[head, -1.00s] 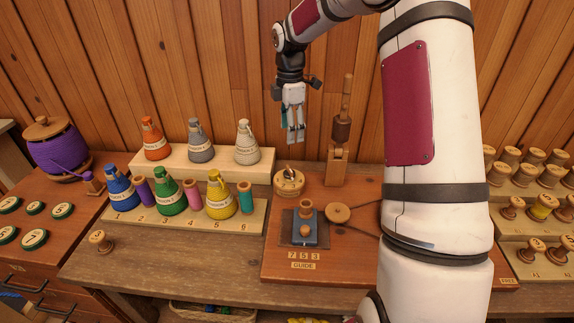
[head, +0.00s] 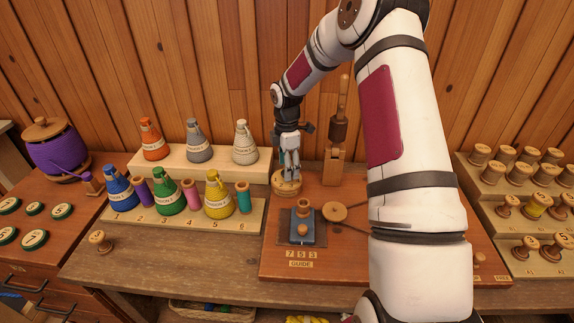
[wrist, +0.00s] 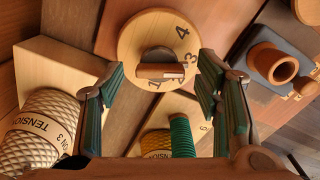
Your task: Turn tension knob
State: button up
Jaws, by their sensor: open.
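The tension knob is a round pale wooden dial (wrist: 135,35) with numbers on its face and a raised grip bar (wrist: 160,71) at its centre. In the head view the dial (head: 287,189) sits on the red-brown board, partly hidden by my gripper. My gripper (head: 291,174) points down over it. In the wrist view my gripper (wrist: 163,88) is open, its green-padded fingers on either side of the grip bar with clear gaps. I cannot tell whether the fingertips are down at the bar's height. The numbers 4, 3 and 1 show; others are hidden.
A yellow cone (head: 217,196) and a teal spool (head: 243,198) stand on the rack to the left. A blue guide block (head: 303,229) with a wooden ring is in front. A wooden lever post (head: 336,150) rises behind to the right.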

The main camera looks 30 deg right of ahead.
jog(key=c, duration=1.2)
jog(key=shift+o, duration=0.2)
jog(key=shift+m, duration=0.3)
jog(key=m+b, duration=0.1)
jog(key=m, duration=0.3)
jog(key=shift+m, duration=0.3)
jog(key=m+b, duration=0.1)
jog(key=m, duration=0.4)
jog(key=shift+w+b, duration=0.1)
jog(key=shift+b, duration=0.25)
jog(key=m+b, duration=0.1)
jog(key=m, duration=0.4)
jog(key=m+b, duration=0.1)
jog(key=m, duration=0.3)
jog(key=shift+m, duration=0.3)
